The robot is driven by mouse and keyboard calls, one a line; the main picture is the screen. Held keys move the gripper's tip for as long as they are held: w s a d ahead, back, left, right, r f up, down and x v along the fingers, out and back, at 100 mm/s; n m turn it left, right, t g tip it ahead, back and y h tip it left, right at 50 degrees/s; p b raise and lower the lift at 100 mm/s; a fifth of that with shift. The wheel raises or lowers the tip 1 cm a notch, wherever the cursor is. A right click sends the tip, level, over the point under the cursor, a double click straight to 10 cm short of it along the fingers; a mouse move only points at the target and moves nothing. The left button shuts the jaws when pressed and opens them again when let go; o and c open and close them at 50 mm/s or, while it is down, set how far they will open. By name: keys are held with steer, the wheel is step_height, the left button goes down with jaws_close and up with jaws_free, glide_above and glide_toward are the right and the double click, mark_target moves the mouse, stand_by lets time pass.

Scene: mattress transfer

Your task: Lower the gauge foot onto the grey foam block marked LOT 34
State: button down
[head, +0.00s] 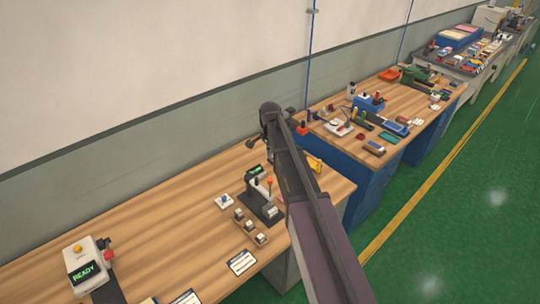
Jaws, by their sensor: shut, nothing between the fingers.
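My arm crosses the picture from the bottom right up to the bench's far end. I cannot make out my gripper.
A white device reading READY (85,272) stands at the bench's left end. A small white item with a blue top (224,201) lies beside the stand, and a label card (242,262) lies in front. Bare wood (150,235) spreads leftward. A cluttered second bench (340,105) stands behind.

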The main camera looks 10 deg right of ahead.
mark_target(270, 179)
steer(key=shift+f+b, duration=5.8)
steer(key=shift+f, duration=0.25)
steer(key=shift+f+b, duration=1.45)
steer(key=shift+r, duration=0.15)
step_height(270, 179, up, 14)
steer(key=p, duration=1.4)
steer(key=shift+w, duration=0.1)
steer(key=shift+f, duration=0.2)
step_height(270, 179, down, 14)
steer(key=b, duration=1.3)
steer(key=shift+r+b, duration=0.2)
steer(key=shift+b, duration=0.15)
